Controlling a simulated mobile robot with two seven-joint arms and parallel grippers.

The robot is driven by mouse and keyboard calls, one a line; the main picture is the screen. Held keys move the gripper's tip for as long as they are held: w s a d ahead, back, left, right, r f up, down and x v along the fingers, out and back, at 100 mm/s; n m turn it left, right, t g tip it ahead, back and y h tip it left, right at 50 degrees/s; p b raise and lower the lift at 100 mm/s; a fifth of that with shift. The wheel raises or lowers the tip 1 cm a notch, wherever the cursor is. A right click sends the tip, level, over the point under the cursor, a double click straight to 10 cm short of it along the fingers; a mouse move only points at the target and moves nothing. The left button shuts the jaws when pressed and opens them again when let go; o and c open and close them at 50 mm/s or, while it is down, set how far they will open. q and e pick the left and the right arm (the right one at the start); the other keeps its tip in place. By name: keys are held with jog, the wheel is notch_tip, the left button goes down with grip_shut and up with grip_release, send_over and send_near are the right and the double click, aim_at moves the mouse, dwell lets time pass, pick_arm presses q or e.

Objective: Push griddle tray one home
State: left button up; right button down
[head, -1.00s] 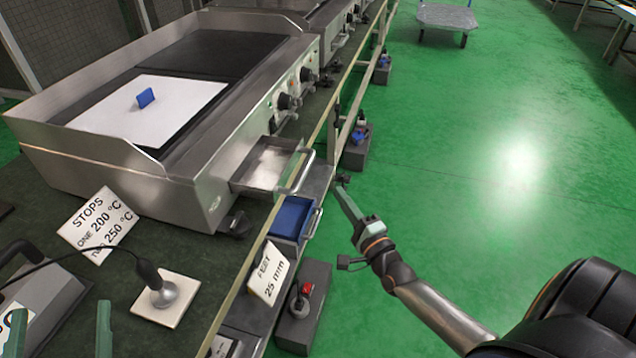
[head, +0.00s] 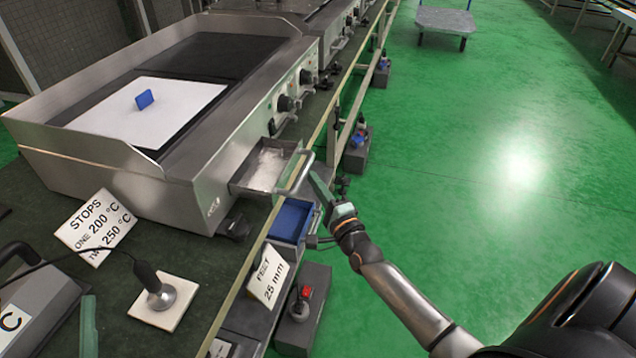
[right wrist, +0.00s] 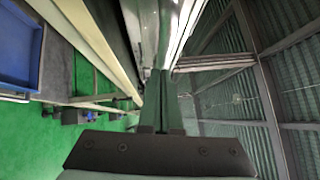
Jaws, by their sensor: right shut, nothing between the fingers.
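The steel griddle tray (head: 264,170) sticks out of the front of the griddle (head: 215,165), partly open, with its bar handle (head: 301,173) facing the aisle. My right gripper (head: 315,177) is shut and empty. Its tips are right by the handle on the aisle side; I cannot tell whether they touch it. In the right wrist view, the closed fingers (right wrist: 162,100) point towards blurred shiny metal. One green finger of my left gripper (head: 88,325) shows at the bottom left; the rest is out of frame.
A blue drawer (head: 291,220) is open just below the tray, close to my right wrist. A "FEET 25 mm" card (head: 268,275) and a grey box with a red switch (head: 303,305) are nearby.

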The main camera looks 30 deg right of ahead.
aim_at(271, 178)
jog(key=w+a, duration=0.2)
jog(key=w, duration=0.1)
jog(key=shift+a, duration=0.3)
jog(key=w+a, duration=0.2)
jog(key=w+a+b, duration=0.1)
jog(key=w+a, duration=0.1)
jog(key=w, duration=0.1)
jog(key=shift+a+b, duration=0.15)
jog(key=shift+b, duration=0.15)
jog(key=shift+w+a+r, duration=0.1)
jog(key=shift+w+a, duration=0.05)
pick_arm(q)
jog(key=s+r+m+h, duration=0.4)
jog(key=s+r+h, duration=0.1)
jog(key=r+h, duration=0.1)
jog(key=shift+d+r+m+t, duration=0.3)
jog(key=shift+d+r+m, duration=0.05)
jog(key=shift+d+m, duration=0.1)
pick_arm(e)
jog(key=shift+r, duration=0.1)
jog(key=shift+a, duration=0.1)
